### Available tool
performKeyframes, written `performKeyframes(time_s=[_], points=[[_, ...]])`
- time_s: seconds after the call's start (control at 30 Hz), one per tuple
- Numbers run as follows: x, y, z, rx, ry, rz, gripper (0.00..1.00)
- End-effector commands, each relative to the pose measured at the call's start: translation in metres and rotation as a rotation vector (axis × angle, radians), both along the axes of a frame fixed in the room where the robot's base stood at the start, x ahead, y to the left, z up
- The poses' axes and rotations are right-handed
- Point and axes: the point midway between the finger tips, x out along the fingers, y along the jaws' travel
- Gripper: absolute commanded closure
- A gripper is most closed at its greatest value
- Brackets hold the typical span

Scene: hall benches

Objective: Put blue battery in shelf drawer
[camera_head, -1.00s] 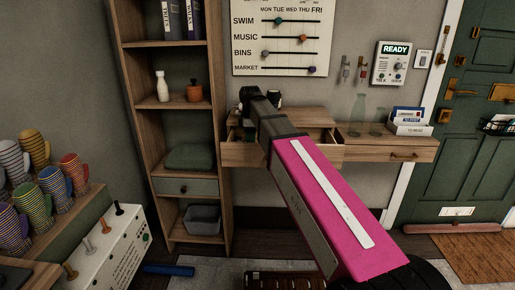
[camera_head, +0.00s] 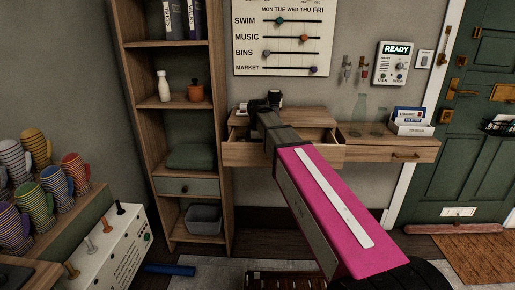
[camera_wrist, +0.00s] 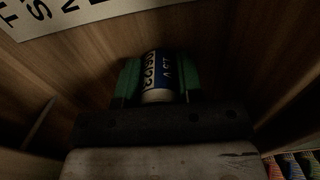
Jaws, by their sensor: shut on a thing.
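A blue and white battery (camera_wrist: 162,88) with printed lettering is between the green fingers of my gripper (camera_wrist: 156,70) in the wrist view. My gripper is shut on it. Brown wood lies just beyond it. In the head view, the end of my arm is over the open left drawer (camera_head: 238,153) of the wall desk. The battery and fingertips cannot be made out there. The shelf drawer (camera_head: 172,187), with a grey-green front and dark knob, is in the tall shelf to the left and looks shut.
A desk drawer (camera_head: 385,154) at right is shut.

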Motion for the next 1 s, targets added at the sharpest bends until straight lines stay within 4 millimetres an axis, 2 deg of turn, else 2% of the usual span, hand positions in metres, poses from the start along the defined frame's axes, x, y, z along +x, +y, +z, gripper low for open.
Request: performKeyframes(time_s=[0.07,0.1,0.17,0.57,0.67,1.0], points=[[0.0,0.0,-0.002,0.0,0.0,0.0,0.97],[0.0,0.0,-0.002,0.0,0.0,0.0,0.56],[0.0,0.0,-0.002,0.0,0.0,0.0,0.41],[0.0,0.0,0.004,0.0,0.0,0.0,0.41],[0.0,0.0,0.015,0.0,-0.001,0.0,0.41],[0.001,0.0,0.073,0.001,-0.002,0.0,0.41]])
